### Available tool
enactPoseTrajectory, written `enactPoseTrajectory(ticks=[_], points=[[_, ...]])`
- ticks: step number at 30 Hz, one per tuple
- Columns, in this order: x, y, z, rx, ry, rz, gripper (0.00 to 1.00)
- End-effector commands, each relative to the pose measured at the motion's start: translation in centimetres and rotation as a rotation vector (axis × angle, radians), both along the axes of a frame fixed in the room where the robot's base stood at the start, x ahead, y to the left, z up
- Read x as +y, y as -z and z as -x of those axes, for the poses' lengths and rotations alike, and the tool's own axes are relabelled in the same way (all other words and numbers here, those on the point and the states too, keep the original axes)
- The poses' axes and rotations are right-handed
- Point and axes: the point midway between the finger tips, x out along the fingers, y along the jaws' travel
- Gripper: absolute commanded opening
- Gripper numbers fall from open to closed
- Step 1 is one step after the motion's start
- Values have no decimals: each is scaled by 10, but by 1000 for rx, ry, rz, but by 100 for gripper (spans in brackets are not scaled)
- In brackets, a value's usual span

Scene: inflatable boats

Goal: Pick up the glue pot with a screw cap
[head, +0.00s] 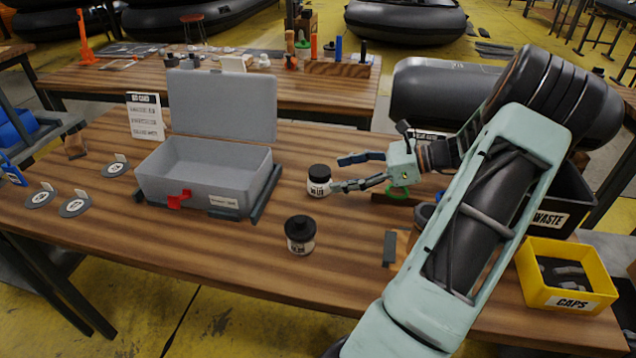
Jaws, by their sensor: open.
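Two small pots with black caps stand upright on the wooden table in the head view. The farther pot (319,181) has a pale label with dark print and stands right of the grey box. The nearer pot (300,235) has a taller black top and a label, closer to the table's front edge. I cannot tell for sure which cap screws on. My gripper (342,172) is open and comes in from the right, its fingertips beside the farther pot. I cannot tell whether the lower finger touches it. Nothing is held.
An open grey box (203,177) with a raised lid stands left of the pots. A black waste bin (568,200) and a yellow caps bin (566,280) are at the right. A grey block (390,248) lies right of the nearer pot.

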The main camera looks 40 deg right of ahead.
Motion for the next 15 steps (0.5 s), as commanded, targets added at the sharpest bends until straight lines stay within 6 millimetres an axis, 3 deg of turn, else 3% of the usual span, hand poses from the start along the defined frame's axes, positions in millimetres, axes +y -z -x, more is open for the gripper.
enactPoseTrajectory(ticks=[15], points=[[36, 25, -41, 1, 0, 2, 64]])
